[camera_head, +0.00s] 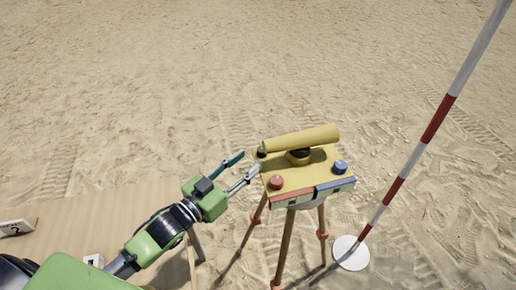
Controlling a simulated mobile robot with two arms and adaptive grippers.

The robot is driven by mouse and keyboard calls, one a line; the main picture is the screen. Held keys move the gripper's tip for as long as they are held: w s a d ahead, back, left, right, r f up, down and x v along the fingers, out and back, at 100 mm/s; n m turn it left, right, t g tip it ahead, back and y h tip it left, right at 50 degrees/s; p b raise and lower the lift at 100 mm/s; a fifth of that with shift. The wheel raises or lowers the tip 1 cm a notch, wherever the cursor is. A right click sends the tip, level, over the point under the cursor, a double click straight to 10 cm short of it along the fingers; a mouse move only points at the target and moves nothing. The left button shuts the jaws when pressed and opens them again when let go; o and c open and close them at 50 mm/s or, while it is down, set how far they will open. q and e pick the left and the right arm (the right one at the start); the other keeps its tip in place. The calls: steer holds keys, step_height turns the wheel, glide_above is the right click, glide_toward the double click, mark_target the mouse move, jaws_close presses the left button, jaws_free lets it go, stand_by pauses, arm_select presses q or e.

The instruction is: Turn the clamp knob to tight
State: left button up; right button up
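A yellow surveying instrument (320,172) with a tube on top (302,138) stands on a wooden tripod (287,240). A red knob (277,182) sits on its left front top and a blue knob (340,167) on its right. A small dark part (261,152) shows at the left back edge. I cannot tell from the view which one is the clamp knob or how it is set. My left gripper (251,161) is open, its two fingers apart and pointing at the instrument's left side. Nothing shows between them. My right gripper is out of view.
A red and white pole (436,118) leans up from a white round base (351,253) right of the tripod. Open sand surrounds the tripod.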

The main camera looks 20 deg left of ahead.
mark_target(258, 158)
arm_select(q)
steer(key=x, duration=0.2)
steer(key=p+x, duration=0.1)
steer(key=x, duration=0.1)
steer(key=shift+d+r, duration=0.15)
steer(key=shift+r, duration=0.05)
steer(key=shift+w+d+f, duration=0.1)
steer(key=shift+w+d, duration=0.1)
steer(key=shift+w, duration=0.35)
steer(key=shift+w+f, duration=0.1)
steer(key=shift+d, duration=0.1)
steer(key=shift+c, duration=0.4)
steer(key=c, duration=0.6)
jaws_close()
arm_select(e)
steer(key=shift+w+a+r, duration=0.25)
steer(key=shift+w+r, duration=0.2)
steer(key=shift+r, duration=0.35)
